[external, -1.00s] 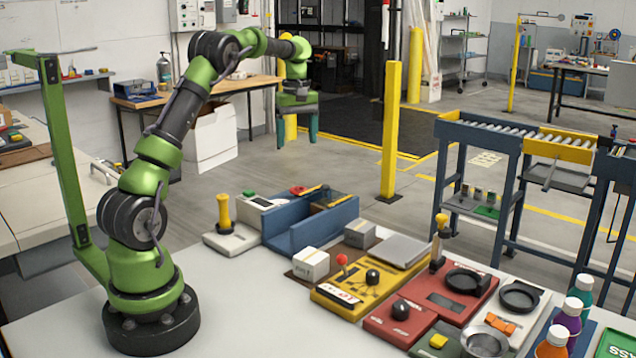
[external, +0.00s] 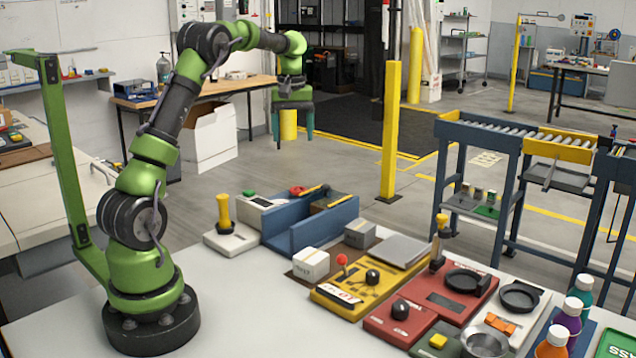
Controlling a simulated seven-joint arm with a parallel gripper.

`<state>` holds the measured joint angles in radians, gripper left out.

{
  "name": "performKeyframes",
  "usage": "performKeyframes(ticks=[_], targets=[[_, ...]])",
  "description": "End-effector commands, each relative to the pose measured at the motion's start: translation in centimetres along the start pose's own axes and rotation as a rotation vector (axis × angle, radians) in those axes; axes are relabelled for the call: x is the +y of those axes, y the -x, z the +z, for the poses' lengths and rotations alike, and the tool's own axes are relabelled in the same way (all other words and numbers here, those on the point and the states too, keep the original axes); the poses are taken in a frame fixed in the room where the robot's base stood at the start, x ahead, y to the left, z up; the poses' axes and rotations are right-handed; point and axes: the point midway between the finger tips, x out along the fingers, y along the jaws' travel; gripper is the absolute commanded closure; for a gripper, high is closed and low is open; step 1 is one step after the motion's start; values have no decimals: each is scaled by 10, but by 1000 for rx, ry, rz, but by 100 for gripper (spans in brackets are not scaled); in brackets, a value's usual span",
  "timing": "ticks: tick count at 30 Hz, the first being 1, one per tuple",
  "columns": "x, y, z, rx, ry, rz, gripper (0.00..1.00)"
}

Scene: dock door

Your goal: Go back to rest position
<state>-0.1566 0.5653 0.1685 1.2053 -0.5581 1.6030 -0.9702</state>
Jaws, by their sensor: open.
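My gripper (external: 293,135) hangs at the end of my raised green arm, high above the back of the table. It points down, and its two dark-tipped teal fingers are spread apart with nothing between them. It touches nothing; floor and a yellow post base show behind it. My arm rises from its base at the left of the table and reaches over toward the right.
Below my gripper stands a blue bin (external: 309,225) with items in it. A joystick box (external: 227,238), small cartons (external: 311,265), a yellow panel (external: 352,290), a red panel (external: 440,300) and several bottles (external: 567,318) crowd the table's right side. The front left tabletop is clear.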

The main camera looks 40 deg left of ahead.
Motion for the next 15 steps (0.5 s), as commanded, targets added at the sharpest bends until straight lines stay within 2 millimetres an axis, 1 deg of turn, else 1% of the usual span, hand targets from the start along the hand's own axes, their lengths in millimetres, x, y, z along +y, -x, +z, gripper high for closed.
performKeyframes(ticks=[1, 5, 10, 15], targets=[[-4, 6, 12, 19, -68, 9, 24], [-18, 20, 44, 88, -273, 22, 24], [-42, 39, 100, 212, -572, 25, 24], [-68, 46, 158, 353, -848, 6, 24]])
